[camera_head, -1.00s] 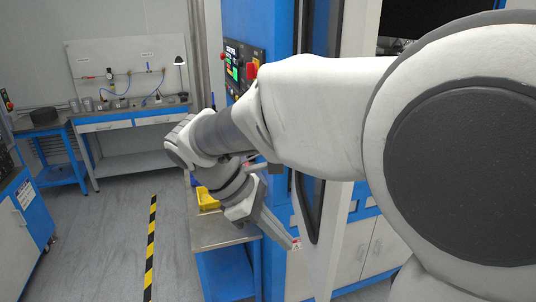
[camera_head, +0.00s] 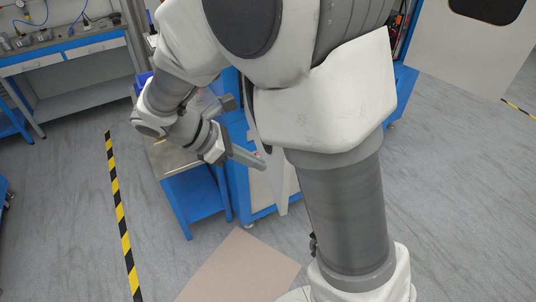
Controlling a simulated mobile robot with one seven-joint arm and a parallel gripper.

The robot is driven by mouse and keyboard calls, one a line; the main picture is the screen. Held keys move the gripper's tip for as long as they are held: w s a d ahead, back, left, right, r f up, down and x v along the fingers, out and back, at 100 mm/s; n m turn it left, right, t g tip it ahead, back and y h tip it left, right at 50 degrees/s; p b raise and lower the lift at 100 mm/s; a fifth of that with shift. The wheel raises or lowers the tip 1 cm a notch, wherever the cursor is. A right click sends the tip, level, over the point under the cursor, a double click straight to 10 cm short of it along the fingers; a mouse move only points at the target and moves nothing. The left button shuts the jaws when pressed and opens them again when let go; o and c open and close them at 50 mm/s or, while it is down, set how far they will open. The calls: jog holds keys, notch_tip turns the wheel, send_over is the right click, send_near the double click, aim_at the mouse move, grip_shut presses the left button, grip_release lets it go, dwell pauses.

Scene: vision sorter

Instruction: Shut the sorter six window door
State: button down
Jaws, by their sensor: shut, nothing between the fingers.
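The sorter is the blue and white cabinet behind my arm, and its blue lower part (camera_head: 243,195) shows. The window door (camera_head: 287,190) appears as a narrow white panel seen nearly edge-on, standing out from the cabinet. A dark handle-like strip (camera_head: 250,112) shows beside my arm. My arm hides most of the door and its window. My gripper (camera_head: 262,163) is shut and empty, pointing down and right. Its tips appear close to the door's lower part; I cannot tell whether they touch.
A low blue table (camera_head: 193,203) with a grey top stands left of the cabinet. A workbench (camera_head: 80,85) is at the back left. A white panel with a dark window (camera_head: 470,50) stands at the right. A tan mat (camera_head: 240,268) lies in front. Striped tape (camera_head: 120,215) crosses open floor.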

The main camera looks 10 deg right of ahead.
jog(key=shift+d+r, duration=0.15)
jog(key=shift+d, duration=1.45)
